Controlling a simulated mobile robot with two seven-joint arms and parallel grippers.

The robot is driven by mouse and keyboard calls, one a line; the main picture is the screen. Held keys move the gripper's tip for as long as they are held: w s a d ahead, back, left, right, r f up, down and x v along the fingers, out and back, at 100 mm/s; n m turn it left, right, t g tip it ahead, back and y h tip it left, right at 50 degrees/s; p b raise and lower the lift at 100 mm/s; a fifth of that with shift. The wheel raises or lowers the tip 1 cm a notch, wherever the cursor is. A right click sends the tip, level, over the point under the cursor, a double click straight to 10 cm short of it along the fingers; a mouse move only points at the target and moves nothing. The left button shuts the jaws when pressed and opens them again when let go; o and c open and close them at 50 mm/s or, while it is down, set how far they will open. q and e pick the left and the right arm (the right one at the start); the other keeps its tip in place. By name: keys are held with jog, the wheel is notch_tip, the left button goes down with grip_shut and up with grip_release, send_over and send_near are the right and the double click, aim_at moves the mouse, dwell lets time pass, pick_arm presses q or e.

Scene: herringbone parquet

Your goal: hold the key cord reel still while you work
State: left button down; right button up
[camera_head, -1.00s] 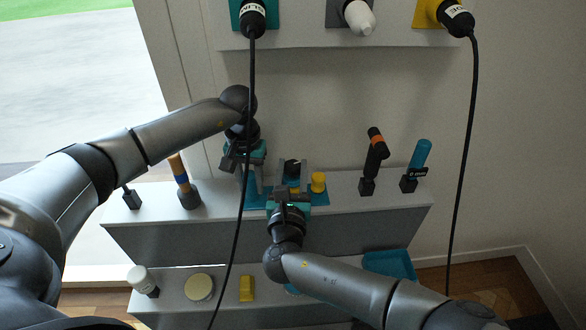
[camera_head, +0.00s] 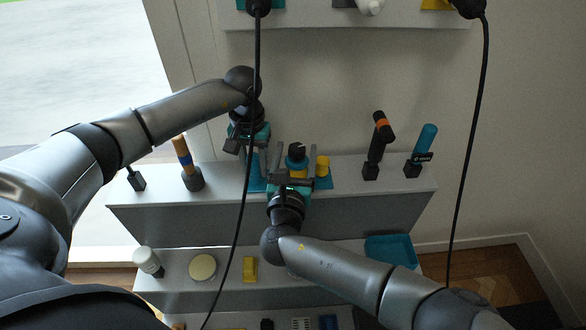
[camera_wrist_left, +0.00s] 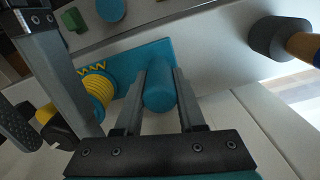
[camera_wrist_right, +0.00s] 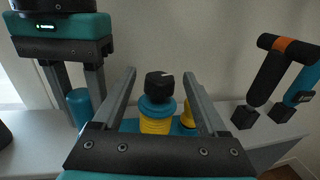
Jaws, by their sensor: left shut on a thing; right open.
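The key cord reel (camera_head: 298,163) stands on a blue plate (camera_head: 326,182) on the upper shelf. It has a yellow ribbed coil (camera_wrist_right: 156,122) and a black knob (camera_wrist_right: 159,85) on top. A blue cylinder (camera_wrist_left: 160,88) rises from the same plate beside the coil. My left gripper (camera_wrist_left: 162,75) is shut on this cylinder, one finger on each side. My right gripper (camera_wrist_right: 160,85) is open, its fingers apart on either side of the reel, with gaps to the knob. A short yellow post (camera_head: 322,166) stands right of the reel.
On the upper shelf (camera_head: 350,188) stand a wooden-handled tool (camera_head: 184,155) at left, a black-orange tool (camera_head: 378,146) and a blue-handled tool (camera_head: 422,150) at right. A black cable (camera_head: 250,110) hangs in front of the arms. A blue tray (camera_head: 390,250) sits on the lower shelf.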

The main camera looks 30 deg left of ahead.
jog(key=v, duration=1.1)
jog(key=shift+s, duration=0.3)
jog(key=shift+d, duration=0.15)
jog(key=w+d+r+n+g+y, duration=0.2)
jog(key=w+r+n+g+y, duration=0.25)
jog(key=n+y, duration=0.6)
jog(key=w+d+f+n+g, duration=0.2)
jog(key=w+d+f+g, duration=0.35)
jog(key=g, duration=0.45)
jog(key=shift+m+t+y, duration=0.25)
jog(key=shift+y, duration=0.2)
jog(key=a, duration=0.3)
jog(key=w+a, duration=0.1)
jog(key=a, duration=0.3)
jog(key=w+a, duration=0.1)
jog(key=a, duration=0.2)
jog(key=shift+w+a+r, duration=0.25)
jog(key=shift+a+r, duration=0.1)
grip_shut()
